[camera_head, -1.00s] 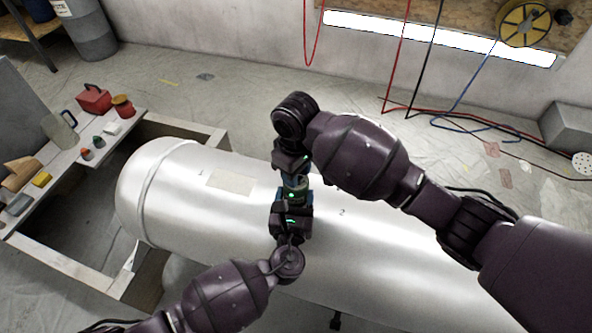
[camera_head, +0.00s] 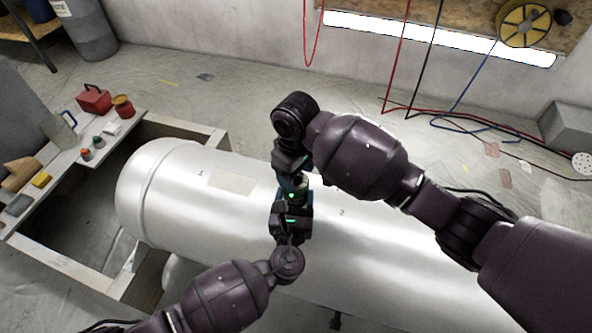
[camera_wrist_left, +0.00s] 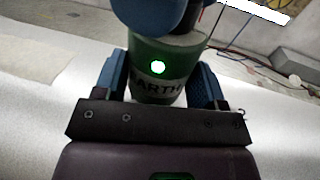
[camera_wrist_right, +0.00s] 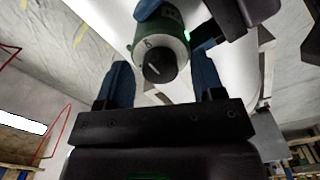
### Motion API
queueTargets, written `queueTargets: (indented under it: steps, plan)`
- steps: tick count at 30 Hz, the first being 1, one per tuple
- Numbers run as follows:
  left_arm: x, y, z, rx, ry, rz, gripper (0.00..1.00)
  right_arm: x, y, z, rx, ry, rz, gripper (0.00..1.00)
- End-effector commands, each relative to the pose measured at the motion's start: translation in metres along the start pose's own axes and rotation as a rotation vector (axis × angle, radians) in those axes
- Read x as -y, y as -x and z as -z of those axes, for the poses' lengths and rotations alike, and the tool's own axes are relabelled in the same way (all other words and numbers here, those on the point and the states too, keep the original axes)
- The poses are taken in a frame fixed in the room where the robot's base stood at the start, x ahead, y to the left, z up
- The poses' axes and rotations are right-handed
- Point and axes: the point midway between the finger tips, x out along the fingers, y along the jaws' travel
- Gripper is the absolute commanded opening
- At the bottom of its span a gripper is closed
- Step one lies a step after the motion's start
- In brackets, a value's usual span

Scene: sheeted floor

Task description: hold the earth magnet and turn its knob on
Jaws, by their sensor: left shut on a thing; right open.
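The earth magnet is a green cylinder with a pale "EARTH" label and a lit green lamp in the left wrist view (camera_wrist_left: 158,88). My left gripper (camera_wrist_left: 158,80) is shut on it, one blue finger on each side. In the right wrist view its end face carries a black knob (camera_wrist_right: 160,68) with a white pointer line. My right gripper (camera_wrist_right: 163,75) is open, its blue fingers on either side of the knob with gaps showing. In the head view both grippers meet over the tank and mostly hide the magnet; whether it touches the tank cannot be told.
A large silver tank (camera_head: 170,195) lies under both grippers, marked "1" and "2", with a pale patch (camera_head: 232,181). A bench (camera_head: 120,137) at left holds a red box (camera_head: 93,98), a jug and small items. Hoses hang at the back wall. Sheeted floor is open behind the tank.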

Motion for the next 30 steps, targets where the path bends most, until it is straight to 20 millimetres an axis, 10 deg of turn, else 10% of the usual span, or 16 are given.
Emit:
queueTargets:
  steps: [21, 30]
  plan:
    - [0.0, 0.0, 0.0, -0.001, 0.0, 0.0, 0.3, -0.001, 0.107, 0.001, -0.003, 0.002, -0.005, 0.62]
    - [0.0, 0.0, 0.0, -0.001, 0.0, 0.0, 0.3, 0.0, 0.12, 0.0, 0.0, 0.0, 0.0, 0.62]
